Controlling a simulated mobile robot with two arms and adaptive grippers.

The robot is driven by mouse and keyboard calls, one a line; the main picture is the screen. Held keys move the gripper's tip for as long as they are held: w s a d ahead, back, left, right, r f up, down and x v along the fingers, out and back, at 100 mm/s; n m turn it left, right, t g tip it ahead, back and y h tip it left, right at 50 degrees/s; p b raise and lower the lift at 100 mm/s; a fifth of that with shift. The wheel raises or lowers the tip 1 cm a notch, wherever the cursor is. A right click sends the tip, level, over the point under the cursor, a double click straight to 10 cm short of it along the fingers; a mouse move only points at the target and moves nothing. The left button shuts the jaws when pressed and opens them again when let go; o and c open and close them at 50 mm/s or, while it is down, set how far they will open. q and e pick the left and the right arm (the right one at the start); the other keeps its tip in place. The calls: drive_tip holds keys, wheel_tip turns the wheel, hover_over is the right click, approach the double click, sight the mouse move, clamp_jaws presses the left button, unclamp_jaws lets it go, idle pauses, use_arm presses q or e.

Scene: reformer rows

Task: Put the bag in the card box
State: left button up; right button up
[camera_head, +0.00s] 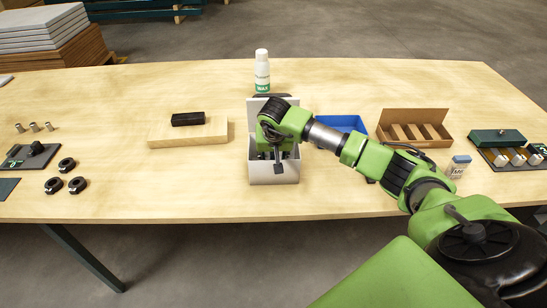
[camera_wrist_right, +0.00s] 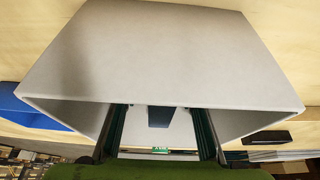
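A pale grey-white card box (camera_head: 274,172) stands open near the table's front middle, its back flap (camera_head: 257,104) raised. In the right wrist view its broad wall (camera_wrist_right: 165,55) fills the top. My right gripper (camera_head: 278,155) points down into the box, and its fingertips are mostly hidden. In the wrist view its two fingers (camera_wrist_right: 158,135) are spread apart inside the opening. A small dark blue piece (camera_wrist_right: 160,117) shows between them, apart from both; I cannot tell whether it is the bag. No bag is clearly visible elsewhere. My left gripper is out of view.
A white WAX bottle (camera_head: 262,72) stands behind the box. A blue tray (camera_head: 343,123) and a brown divided carton (camera_head: 427,140) are to its right. A wooden board (camera_head: 189,138) with a black block (camera_head: 188,119) is to its left.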

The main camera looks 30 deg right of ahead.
drive_tip(key=shift+r, duration=0.25)
drive_tip(key=v, duration=1.2)
drive_tip(key=shift+b, duration=0.35)
drive_tip(key=shift+f, duration=0.15)
